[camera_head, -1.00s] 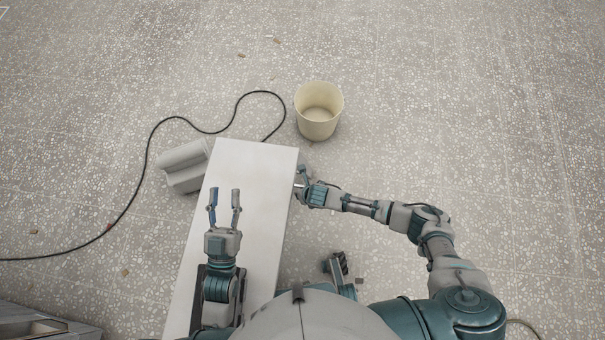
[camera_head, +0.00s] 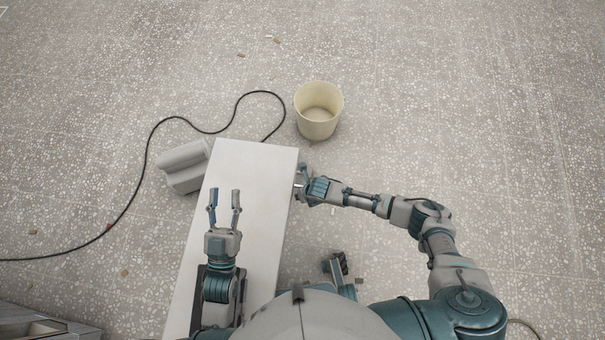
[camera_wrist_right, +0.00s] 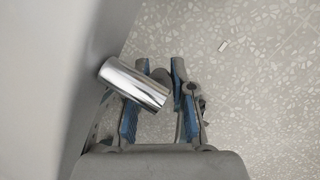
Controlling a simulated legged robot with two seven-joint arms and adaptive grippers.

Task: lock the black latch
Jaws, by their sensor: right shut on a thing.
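In the head view my right gripper (camera_head: 301,181) is at the right side of the long white panel (camera_head: 255,165), and the latch cannot be made out there. My left gripper (camera_head: 224,193) is open and empty above the white panel.
A cream bucket (camera_head: 318,110) stands on the speckled floor beyond the panel's far end. A grey ribbed object (camera_head: 184,167) lies left of the panel. A black cable (camera_head: 148,160) curves over the floor. The floor at the right is mostly clear.

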